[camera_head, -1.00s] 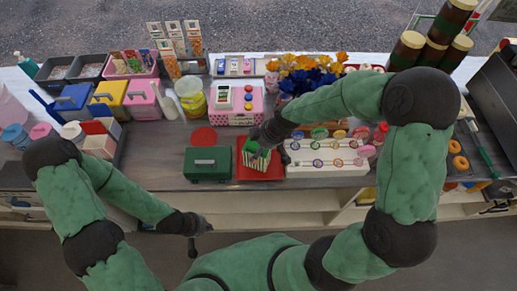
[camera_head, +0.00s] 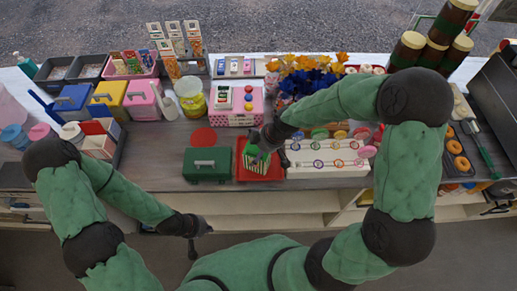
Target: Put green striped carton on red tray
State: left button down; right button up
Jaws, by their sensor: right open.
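The green striped carton (camera_head: 254,166) stands on the red tray (camera_head: 275,172) near the front edge of the counter. My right gripper (camera_head: 269,150) is open, just above and beside the carton at its upper right. The gripper hides part of the carton and of the tray, and I cannot tell whether a finger still touches the carton. My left gripper (camera_head: 194,247) hangs in front of the counter, away from the objects. It is too small and dark to see whether its fingers are apart.
A dark green box (camera_head: 206,166) stands just left of the tray. A white rack with coloured rings (camera_head: 326,158) stands just right of it.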

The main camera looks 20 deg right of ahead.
jog(key=shift+r, duration=0.3)
pick_arm(q)
notch_tip(320, 180, up, 2)
jog(key=shift+r+p, duration=0.2)
jog(key=shift+p, duration=0.95)
pick_arm(e)
jog(key=v, duration=1.1)
jog(key=shift+s+r, duration=0.2)
jog(key=shift+r, duration=0.15)
jog(key=shift+d, duration=0.1)
